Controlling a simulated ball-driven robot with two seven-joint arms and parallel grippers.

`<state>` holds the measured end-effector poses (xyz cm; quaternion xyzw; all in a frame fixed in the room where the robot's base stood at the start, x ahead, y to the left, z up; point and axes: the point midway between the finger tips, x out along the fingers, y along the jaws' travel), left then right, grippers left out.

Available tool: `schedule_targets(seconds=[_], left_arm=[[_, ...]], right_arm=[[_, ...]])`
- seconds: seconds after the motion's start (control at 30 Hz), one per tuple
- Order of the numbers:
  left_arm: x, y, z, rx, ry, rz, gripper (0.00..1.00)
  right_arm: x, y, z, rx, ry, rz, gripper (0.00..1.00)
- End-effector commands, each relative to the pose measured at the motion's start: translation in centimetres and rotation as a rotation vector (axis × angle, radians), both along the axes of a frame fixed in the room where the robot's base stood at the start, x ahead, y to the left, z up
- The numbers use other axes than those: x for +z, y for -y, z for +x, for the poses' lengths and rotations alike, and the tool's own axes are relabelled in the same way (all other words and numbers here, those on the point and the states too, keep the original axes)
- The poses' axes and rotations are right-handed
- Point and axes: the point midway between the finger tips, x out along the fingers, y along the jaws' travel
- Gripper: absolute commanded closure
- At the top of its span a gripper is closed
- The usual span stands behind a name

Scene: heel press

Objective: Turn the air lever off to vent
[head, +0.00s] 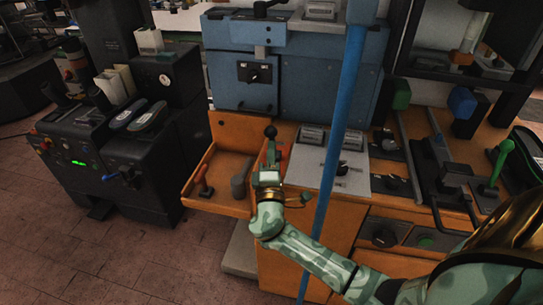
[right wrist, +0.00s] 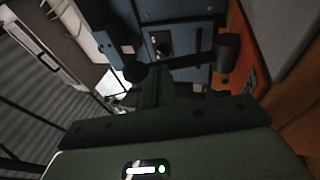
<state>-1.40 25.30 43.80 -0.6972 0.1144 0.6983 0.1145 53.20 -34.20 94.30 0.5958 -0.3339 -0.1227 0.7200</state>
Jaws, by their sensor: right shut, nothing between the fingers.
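No label shows which lever is the air lever. A lever with a round black knob (head: 270,131) stands at the front of the blue press (head: 300,70), just beyond my right gripper (head: 269,158). The right wrist view shows a black ball knob (right wrist: 135,71) with a dark bar running right to a dark cylinder (right wrist: 228,48). My right gripper is shut and empty, at the right side of the orange tray (head: 215,207). Whether its fingers touch the knob's lever cannot be told. My left gripper is not in view.
A red-handled lever (head: 203,178) and a grey cylinder (head: 240,185) are in the orange tray. A blue pole (head: 337,130) stands right of my right gripper. A dark machine (head: 130,150) stands at left. A green lever (head: 503,155) is at far right. The floor at front left is clear.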

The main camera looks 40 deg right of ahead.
Motion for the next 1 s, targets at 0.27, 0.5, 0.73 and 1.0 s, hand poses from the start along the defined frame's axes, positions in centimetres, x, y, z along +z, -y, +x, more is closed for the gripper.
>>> schedule_targets(seconds=[0.27, 0.5, 0.73, 1.0], left_arm=[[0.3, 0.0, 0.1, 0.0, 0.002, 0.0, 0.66], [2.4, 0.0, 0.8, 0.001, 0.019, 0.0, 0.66], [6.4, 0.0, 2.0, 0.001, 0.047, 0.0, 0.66], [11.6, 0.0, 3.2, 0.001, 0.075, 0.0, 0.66]], right_arm=[[0.2, 0.0, 0.0, -0.001, -0.006, 0.009, 1.0], [1.4, 0.5, 0.4, 0.0, -0.059, 0.078, 1.0], [2.9, 1.6, 1.3, 0.0, -0.168, 0.21, 1.0], [3.6, 3.0, 2.6, 0.001, -0.313, 0.377, 1.0]])
